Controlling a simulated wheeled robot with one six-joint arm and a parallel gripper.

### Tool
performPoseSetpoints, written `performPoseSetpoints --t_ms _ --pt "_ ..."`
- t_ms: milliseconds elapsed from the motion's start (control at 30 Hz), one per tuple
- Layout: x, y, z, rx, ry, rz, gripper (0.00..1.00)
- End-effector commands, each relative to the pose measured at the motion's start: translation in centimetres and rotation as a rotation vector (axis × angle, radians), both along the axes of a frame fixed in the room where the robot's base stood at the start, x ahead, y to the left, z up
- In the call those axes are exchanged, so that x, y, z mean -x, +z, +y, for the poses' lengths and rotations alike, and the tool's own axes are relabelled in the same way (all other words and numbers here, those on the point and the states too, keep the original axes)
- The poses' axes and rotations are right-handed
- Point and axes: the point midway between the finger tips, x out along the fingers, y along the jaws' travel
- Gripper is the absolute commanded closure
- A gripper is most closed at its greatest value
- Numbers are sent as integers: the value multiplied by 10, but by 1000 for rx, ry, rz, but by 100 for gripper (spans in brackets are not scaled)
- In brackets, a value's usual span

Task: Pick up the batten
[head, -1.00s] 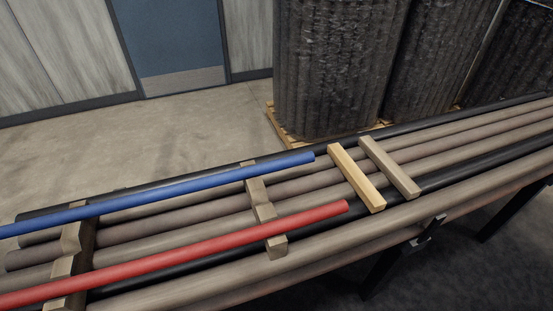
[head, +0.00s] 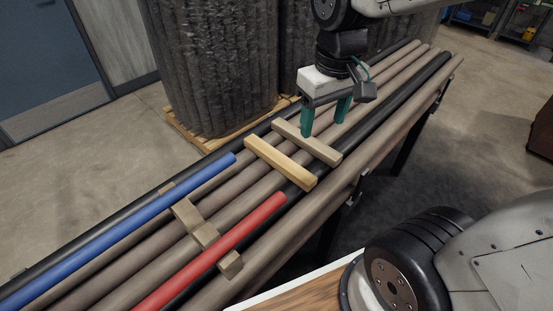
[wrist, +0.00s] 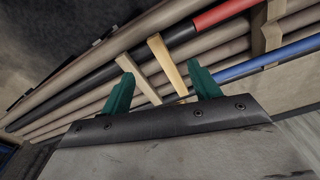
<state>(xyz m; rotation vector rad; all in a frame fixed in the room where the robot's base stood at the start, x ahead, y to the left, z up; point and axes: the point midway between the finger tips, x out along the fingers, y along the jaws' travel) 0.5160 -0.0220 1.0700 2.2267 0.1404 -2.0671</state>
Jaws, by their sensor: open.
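Two wooden battens lie crosswise on the long pipes. One is pale yellow (head: 280,163); the other is greyer tan (head: 321,150) and lies just beyond it to the right. My gripper (head: 323,125) is open and empty, with green fingers pointing down over the pipes by the tan batten. In the wrist view, the yellow batten (wrist: 167,64) and the tan batten (wrist: 138,80) both show between the fingertips (wrist: 160,72), running lengthwise away from the gripper. Neither batten is held. The exact height of the fingers above the pipes is hard to tell.
A red pipe (head: 225,245) and a blue pipe (head: 130,225) lie on notched wooden spacers (head: 205,235) to the left. Dark ribbed rolls (head: 210,70) stand on a pallet (head: 195,140) behind the rack. The pipe rack has metal legs.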

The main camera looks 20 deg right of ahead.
Motion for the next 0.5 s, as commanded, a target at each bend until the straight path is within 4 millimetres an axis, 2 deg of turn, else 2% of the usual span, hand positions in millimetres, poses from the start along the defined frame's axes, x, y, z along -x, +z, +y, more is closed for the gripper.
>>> performPoseSetpoints --t_ms 100,300,500 --pt "-37 -24 5 2 56 24 38" --pt "-91 -72 11 6 140 49 38" --pt "-130 -122 16 8 211 68 38"
